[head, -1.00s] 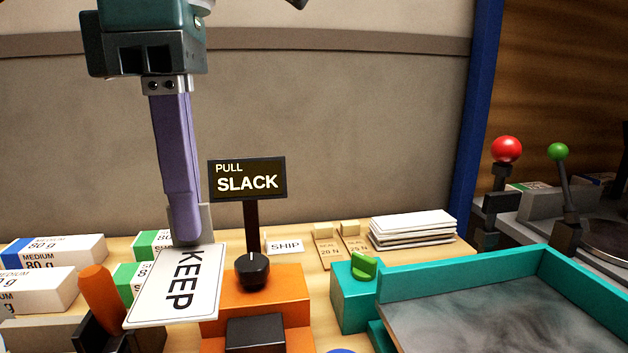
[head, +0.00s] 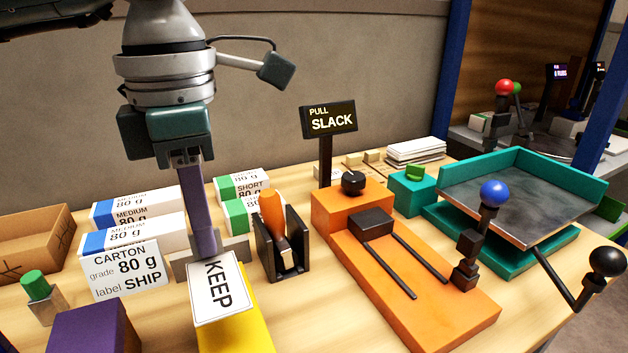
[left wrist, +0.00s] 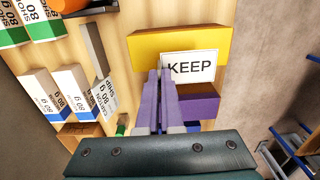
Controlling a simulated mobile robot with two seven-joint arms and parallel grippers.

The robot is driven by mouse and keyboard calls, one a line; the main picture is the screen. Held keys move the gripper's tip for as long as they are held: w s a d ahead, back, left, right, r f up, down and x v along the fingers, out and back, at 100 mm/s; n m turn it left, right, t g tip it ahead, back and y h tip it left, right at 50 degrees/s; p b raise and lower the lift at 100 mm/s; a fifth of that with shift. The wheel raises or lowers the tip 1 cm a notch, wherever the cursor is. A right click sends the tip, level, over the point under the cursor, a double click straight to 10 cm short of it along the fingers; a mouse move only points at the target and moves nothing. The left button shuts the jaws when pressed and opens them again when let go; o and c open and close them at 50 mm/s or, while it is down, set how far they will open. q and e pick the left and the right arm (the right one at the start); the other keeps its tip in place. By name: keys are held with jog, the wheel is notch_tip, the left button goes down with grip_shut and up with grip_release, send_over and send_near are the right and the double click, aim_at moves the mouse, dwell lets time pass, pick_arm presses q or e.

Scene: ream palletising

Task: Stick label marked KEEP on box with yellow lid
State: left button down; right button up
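The white label marked KEEP (head: 220,285) hangs from my left gripper (head: 208,250), whose purple fingers are shut on its upper edge. The label is tilted, with its lettering facing the head camera. The box with the yellow lid (head: 245,332) is behind and below the label, partly hidden by it. In the left wrist view the label (left wrist: 190,68) overlaps the near edge of the yellow lid (left wrist: 180,43), with the fingertips (left wrist: 160,73) at its left side. I cannot tell whether the label touches the box. My right gripper is not in view.
A purple box (head: 95,328) stands left of the yellow one. An orange-handled tool in a dark holder (head: 277,225) and the orange strapping device (head: 410,290) with a SLACK sign (head: 330,121) stand right.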

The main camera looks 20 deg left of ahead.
aim_at(215, 267)
pick_arm(q)
jog(key=shift+w, duration=0.15)
jog(key=shift+d, duration=0.1)
notch_tip(215, 267, down, 6)
jog(key=b, duration=0.5)
jog(key=shift+r, duration=0.2)
jog(key=shift+b, duration=0.4)
dwell(0.6)
jog(key=shift+f, duration=0.15)
jog(key=shift+f+b, duration=0.4)
jog(key=shift+b, duration=0.15)
jog(key=shift+f+b, duration=0.15)
jog(key=shift+b, duration=0.2)
dwell(0.9)
dwell(0.3)
